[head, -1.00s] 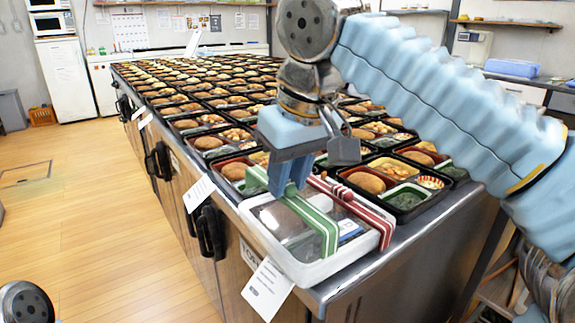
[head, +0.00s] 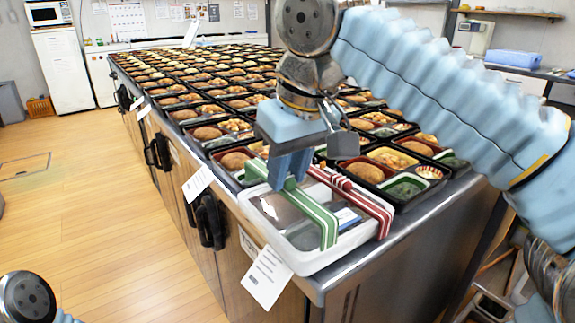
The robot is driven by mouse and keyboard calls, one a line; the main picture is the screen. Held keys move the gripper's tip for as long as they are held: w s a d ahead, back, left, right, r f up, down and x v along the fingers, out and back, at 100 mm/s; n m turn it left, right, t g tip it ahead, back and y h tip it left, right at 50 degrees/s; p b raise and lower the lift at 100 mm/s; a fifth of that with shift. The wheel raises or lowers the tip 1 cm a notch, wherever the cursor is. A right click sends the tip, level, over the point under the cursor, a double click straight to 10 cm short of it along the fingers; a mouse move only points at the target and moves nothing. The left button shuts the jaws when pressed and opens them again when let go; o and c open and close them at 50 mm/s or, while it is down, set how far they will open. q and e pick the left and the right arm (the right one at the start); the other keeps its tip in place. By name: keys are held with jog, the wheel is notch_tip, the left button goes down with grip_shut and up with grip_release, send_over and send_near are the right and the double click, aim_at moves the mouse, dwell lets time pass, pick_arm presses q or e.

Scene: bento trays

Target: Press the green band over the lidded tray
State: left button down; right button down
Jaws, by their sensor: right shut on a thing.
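The lidded tray (head: 302,262) is white with a clear lid and sits at the near corner of the steel counter. The green band (head: 318,218), striped green and white, lies across its lid from back left to front right. My right gripper (head: 289,184) points down over the tray, its blue fingers shut on the green band near the middle of the lid. The fingers hide part of the band, and whether its ends reach under the rim cannot be told. My left gripper is out of view; only part of my left arm shows at the lower left.
A red-and-white band (head: 362,201) crosses the same tray to the right of the green one. Black bento trays (head: 398,197) with food fill the counter (head: 440,203) close behind and to the right. A white paper tag (head: 267,277) hangs at the counter's front edge.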

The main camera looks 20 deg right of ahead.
jog(key=shift+f, duration=0.15)
jog(key=shift+f, duration=0.3)
jog(key=shift+f, duration=0.1)
dwell(0.6)
jog(key=shift+f+b, duration=1.15)
jog(key=shift+f, duration=0.3)
jog(key=shift+f, duration=0.1)
jog(key=shift+c, duration=1.3)
grip_release()
